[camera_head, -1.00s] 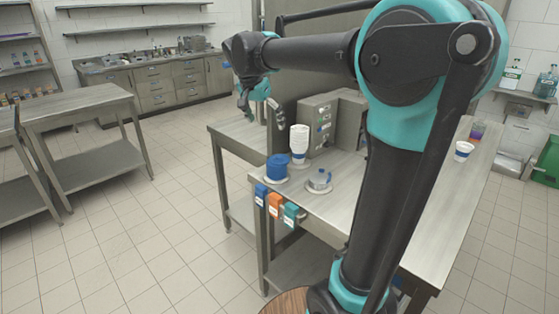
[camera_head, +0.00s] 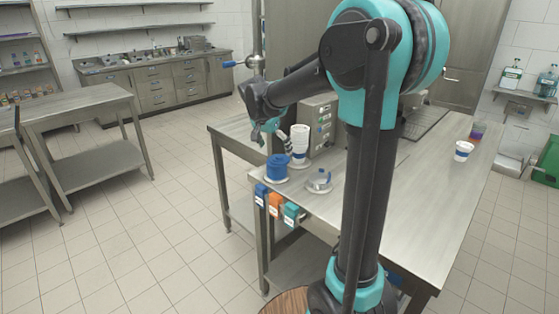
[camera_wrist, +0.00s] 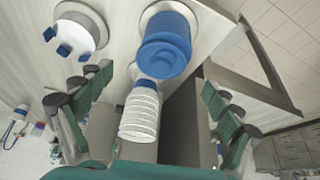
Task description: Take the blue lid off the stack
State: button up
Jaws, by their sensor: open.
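The blue lids (camera_head: 277,168) form a short round stack on a pale saucer near the table's front left corner. The stack also shows at the top middle of the wrist view (camera_wrist: 165,45). A tall stack of white cups (camera_head: 300,137) stands just behind it, and in the wrist view the cups (camera_wrist: 139,112) lie between the fingers' lines. My gripper (camera_head: 272,141) hangs above the blue stack, close to the cups. In the wrist view my gripper (camera_wrist: 155,105) has its fingers wide apart, with nothing held. I cannot tell whether a finger touches the cups.
A saucer with a small grey and blue object (camera_head: 319,181) is right of the lids. A grey machine (camera_head: 316,120) stands behind the cups. Blue, orange and teal holders (camera_head: 275,205) hang on the table's front edge. A single cup (camera_head: 463,150) stands far right. The table's middle is clear.

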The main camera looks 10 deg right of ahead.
aim_at(280, 156)
jog(key=shift+w+x, duration=0.1)
jog(key=shift+x, duration=1.1)
jog(key=shift+w+x, duration=0.15)
jog(key=shift+x, duration=1)
jog(key=shift+d+r, duration=0.1)
jog(key=shift+r, duration=0.05)
jog(key=c, duration=0.9)
jog(key=shift+c, duration=0.2)
jog(key=shift+r, duration=0.65)
jog(key=c, duration=0.9)
notch_tip(280, 156, up, 19)
jog(key=shift+f, duration=0.15)
jog(key=shift+c, duration=0.2)
